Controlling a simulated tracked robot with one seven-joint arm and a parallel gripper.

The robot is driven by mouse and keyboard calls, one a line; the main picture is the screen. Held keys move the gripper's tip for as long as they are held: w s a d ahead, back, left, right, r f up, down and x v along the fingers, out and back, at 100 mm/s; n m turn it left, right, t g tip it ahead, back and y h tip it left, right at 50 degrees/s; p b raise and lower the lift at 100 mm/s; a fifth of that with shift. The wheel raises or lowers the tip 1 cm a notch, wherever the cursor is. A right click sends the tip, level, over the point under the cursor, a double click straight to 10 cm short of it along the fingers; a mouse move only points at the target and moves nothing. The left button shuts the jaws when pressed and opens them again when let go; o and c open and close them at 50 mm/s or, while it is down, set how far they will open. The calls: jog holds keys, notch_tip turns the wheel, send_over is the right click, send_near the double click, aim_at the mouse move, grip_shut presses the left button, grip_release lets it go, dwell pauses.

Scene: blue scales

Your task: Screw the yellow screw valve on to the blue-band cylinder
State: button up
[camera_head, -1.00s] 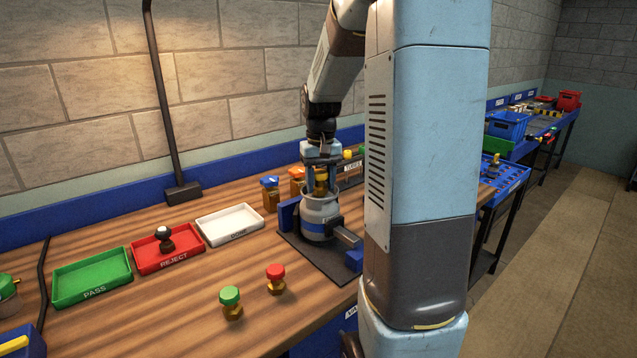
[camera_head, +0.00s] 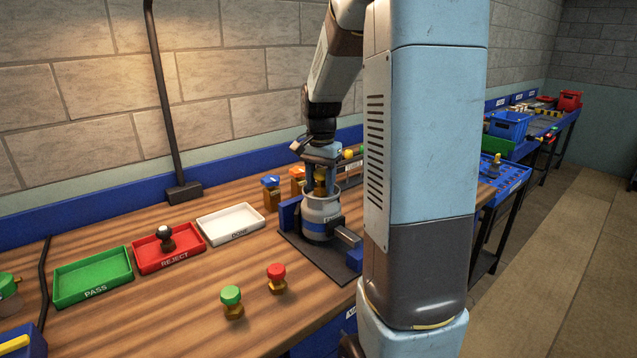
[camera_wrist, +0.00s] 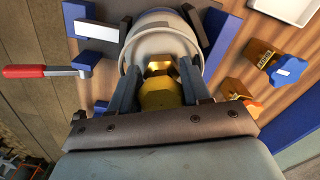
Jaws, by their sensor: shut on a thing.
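The blue-band cylinder (camera_head: 322,229) stands upright in a blue vise on a dark mat, white-grey with a blue band. The yellow screw valve (camera_head: 320,181) is at the top of the cylinder; it shows as a yellow knob with a brass body in the wrist view (camera_wrist: 158,93). My gripper (camera_head: 321,185) points down over the cylinder, its fingers shut on the yellow valve. In the wrist view the fingers (camera_wrist: 160,88) lie on both sides of the valve, over the cylinder's rim (camera_wrist: 133,48). Whether the valve's threads are engaged is hidden.
Blue-topped (camera_head: 270,192) and orange-topped (camera_head: 297,180) valves stand behind the vise. Red (camera_head: 276,278) and green (camera_head: 231,302) valves stand in front. Green (camera_head: 92,277), red (camera_head: 190,256) and white (camera_head: 231,226) trays lie to the left. The red vise handle (camera_wrist: 25,71) sticks out.

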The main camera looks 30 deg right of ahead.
jog(key=m, duration=0.6)
jog(key=shift+s+d+f, duration=0.15)
jog(key=shift+d, duration=0.05)
jog(key=shift+c, duration=0.2)
jog(key=m, duration=0.5)
jog(key=shift+f, duration=0.1)
